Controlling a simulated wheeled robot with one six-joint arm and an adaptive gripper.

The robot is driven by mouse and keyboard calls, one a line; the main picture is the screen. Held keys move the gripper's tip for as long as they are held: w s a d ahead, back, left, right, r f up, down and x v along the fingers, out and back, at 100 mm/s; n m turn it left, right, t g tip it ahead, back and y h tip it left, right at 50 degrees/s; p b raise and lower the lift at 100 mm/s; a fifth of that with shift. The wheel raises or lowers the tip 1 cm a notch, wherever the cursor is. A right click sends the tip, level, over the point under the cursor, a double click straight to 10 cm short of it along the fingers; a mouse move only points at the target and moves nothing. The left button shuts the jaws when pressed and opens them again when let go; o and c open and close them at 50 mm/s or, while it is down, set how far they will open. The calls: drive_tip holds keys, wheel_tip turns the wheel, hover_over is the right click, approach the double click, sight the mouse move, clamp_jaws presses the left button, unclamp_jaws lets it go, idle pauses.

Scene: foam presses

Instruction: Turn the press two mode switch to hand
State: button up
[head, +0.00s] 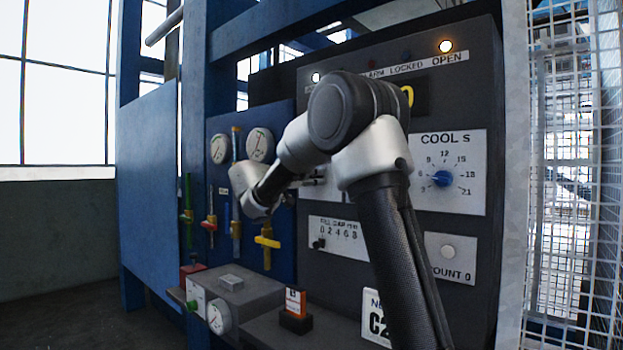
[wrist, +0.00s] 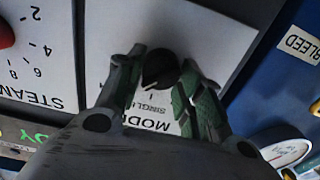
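A dark round mode switch (wrist: 160,66) sits on a white plate (wrist: 207,32) in the wrist view. Upside-down lettering beginning "MODE" and "SINGL" shows on the plate, partly covered by a finger. A small pale mark at the knob's lower left points towards the "SINGL" lettering. My gripper (wrist: 163,68) has one finger on each side of the knob, very close to it. I cannot tell whether the fingers touch it. In the head view my own arm hides the gripper tip and the switch. No "hand" label is readable.
A steam dial plate (wrist: 35,60) with a red knob is beside the mode plate. In the head view are a cool dial (head: 443,178), a blue gauge panel with a yellow valve handle (head: 267,241), a shelf with small boxes, and a wire mesh guard (head: 575,180) at right.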

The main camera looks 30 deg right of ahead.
drive_tip(key=shift+n, duration=0.4)
drive_tip(key=n, duration=0.3)
drive_tip(key=shift+w+n, duration=0.1)
drive_tip(key=shift+n, duration=0.2)
drive_tip(key=n, duration=0.4)
drive_tip(key=shift+n, duration=0.3)
drive_tip(key=n, duration=0.4)
drive_tip(key=shift+w+a+f, duration=0.1)
drive_tip(key=n, duration=0.4)
drive_tip(key=shift+f+n, duration=0.1)
drive_tip(key=shift+n, duration=0.3)
drive_tip(key=o, duration=1)
